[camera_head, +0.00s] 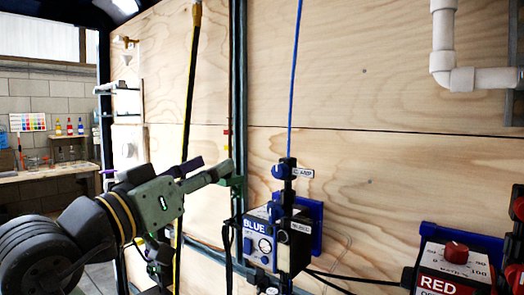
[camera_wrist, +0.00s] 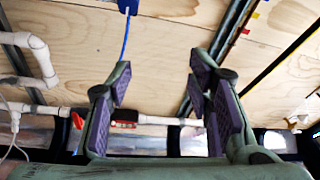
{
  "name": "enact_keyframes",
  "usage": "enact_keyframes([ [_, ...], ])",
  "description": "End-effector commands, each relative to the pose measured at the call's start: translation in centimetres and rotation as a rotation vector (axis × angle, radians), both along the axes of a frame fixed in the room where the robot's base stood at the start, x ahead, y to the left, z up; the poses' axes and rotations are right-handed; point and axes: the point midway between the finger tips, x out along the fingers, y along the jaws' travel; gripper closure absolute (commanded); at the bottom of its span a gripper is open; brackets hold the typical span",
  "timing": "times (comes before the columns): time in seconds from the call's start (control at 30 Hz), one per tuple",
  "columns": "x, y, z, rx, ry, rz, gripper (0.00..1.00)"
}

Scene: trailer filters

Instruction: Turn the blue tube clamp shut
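The blue tube (camera_head: 295,75) runs down the plywood wall to a dark clamp fitting with a blue knob (camera_head: 278,171) and a small white tag reading CLAMP. The fitting sits above the pump box marked BLUE (camera_head: 262,242). My gripper (camera_head: 212,175) is left of the clamp, apart from it, with nothing in it. In the wrist view my gripper (camera_wrist: 158,100) has its two purple-padded fingers wide apart. The blue tube (camera_wrist: 125,40) shows there, ending at a blue piece at the top edge. The clamp knob is not clear in that view.
A second box marked RED (camera_head: 442,262) with a red knob stands at the lower right. White pipes (camera_head: 470,78) are at the upper right. A dark vertical rail (camera_head: 238,100) and a black-and-yellow hose (camera_head: 189,90) run along the wall near my arm. Dark cables hang around the blue box.

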Motion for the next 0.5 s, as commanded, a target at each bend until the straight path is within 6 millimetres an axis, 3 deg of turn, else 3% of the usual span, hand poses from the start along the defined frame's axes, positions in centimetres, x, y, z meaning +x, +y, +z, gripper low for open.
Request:
enact_keyframes([
  [0.1, -0.5, -2.7, -0.7, 0.075, 0.119, -0.106, 0.56],
  [0.27, -0.4, -4.2, -1.5, 0.106, 0.168, -0.15, 0.56],
  [0.5, 2.7, -6.6, -1.4, 0.104, 0.169, -0.151, 0.56],
])
